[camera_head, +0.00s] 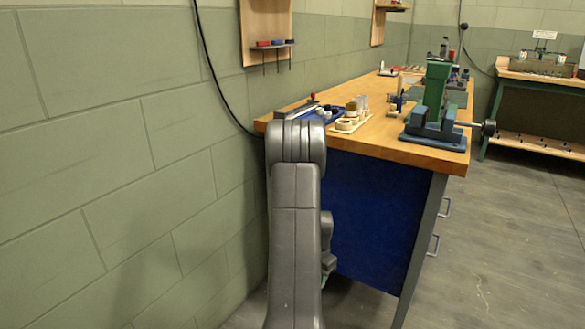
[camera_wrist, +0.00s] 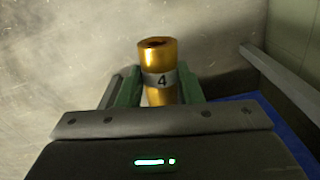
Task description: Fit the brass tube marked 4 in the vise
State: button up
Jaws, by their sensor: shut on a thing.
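My gripper (camera_wrist: 160,92) is shut on the brass tube (camera_wrist: 157,55) in the wrist view. The tube is shiny gold with an open end toward the top of the picture. A grey band around it bears a black 4. The green fingers are on either side of it, and its lower end is hidden behind the gripper body. In the head view my arm hides most of the gripper, and I cannot make out the tube there. The blue vise (camera_head: 434,128) stands near the bench's front right corner, with its screw handle sticking out to the right. The gripper is apart from it, lower and to the left.
The wooden bench top (camera_head: 385,150) has a dark blue end panel (camera_head: 365,215). A green upright (camera_head: 437,85) rises at the vise. A pale holder (camera_head: 349,125) with small parts and a blue tray (camera_head: 325,115) are left of it. Open floor (camera_head: 510,240) lies right.

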jog(key=s+a+r+n, duration=0.1)
jog(key=a+r+n, duration=0.7)
jog(key=r, duration=0.4)
notch_tip(320, 180, up, 19)
jog(key=s+p, duration=0.2)
jog(key=p, duration=2.8)
jog(key=shift+s+d+r+p, duration=0.15)
jog(key=shift+s+d+p, duration=0.1)
jog(key=shift+p, duration=0.15)
jog(key=shift+w, duration=0.15)
